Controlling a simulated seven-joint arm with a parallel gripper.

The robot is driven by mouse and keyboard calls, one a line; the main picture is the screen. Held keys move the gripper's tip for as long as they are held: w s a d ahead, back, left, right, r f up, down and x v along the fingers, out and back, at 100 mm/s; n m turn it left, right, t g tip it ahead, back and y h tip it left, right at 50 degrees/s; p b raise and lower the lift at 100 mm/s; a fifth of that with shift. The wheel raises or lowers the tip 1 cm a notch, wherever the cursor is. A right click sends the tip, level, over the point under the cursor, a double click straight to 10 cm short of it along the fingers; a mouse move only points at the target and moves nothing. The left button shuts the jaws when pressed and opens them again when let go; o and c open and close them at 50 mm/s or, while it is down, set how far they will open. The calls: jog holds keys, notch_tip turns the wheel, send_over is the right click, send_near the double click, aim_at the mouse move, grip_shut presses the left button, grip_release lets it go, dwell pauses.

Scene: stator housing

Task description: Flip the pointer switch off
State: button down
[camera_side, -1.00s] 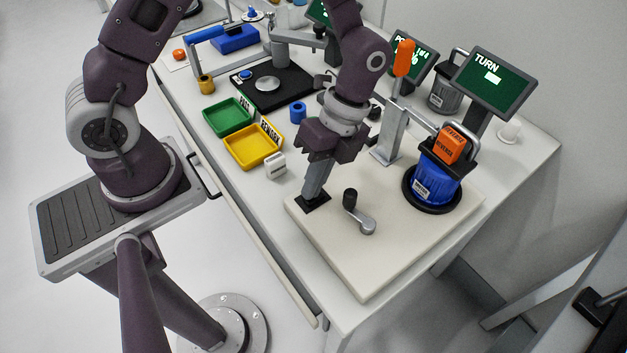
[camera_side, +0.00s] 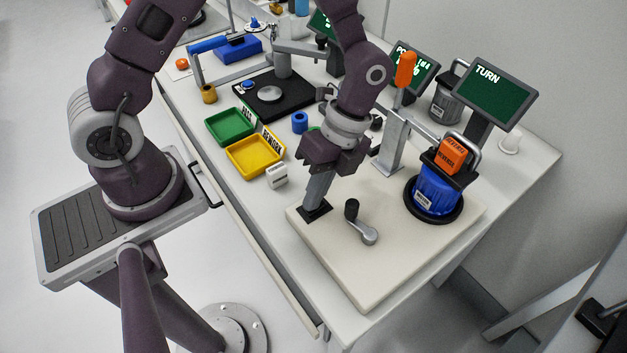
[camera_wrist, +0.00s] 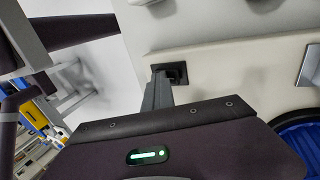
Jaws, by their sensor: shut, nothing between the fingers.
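A small black square switch plate (camera_side: 314,210) lies at the left corner of the cream board; it also shows in the wrist view (camera_wrist: 178,70). My gripper (camera_side: 315,200) is shut and empty, its grey fingers slanting down so the tips are at the plate. In the wrist view the fingers (camera_wrist: 157,88) end at the plate's left side. The tips hide most of whatever rises from the plate, so I cannot tell the pointer's direction or whether the tips touch it.
A crank with a black knob (camera_side: 352,208) stands close right of my gripper on the cream board (camera_side: 375,280). A blue housing (camera_side: 437,190) in a black ring is farther right. Yellow (camera_side: 240,158) and green trays and a small white block (camera_side: 277,176) lie to the left.

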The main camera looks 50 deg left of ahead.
notch_tip(320, 180, up, 14)
dwell(0.3)
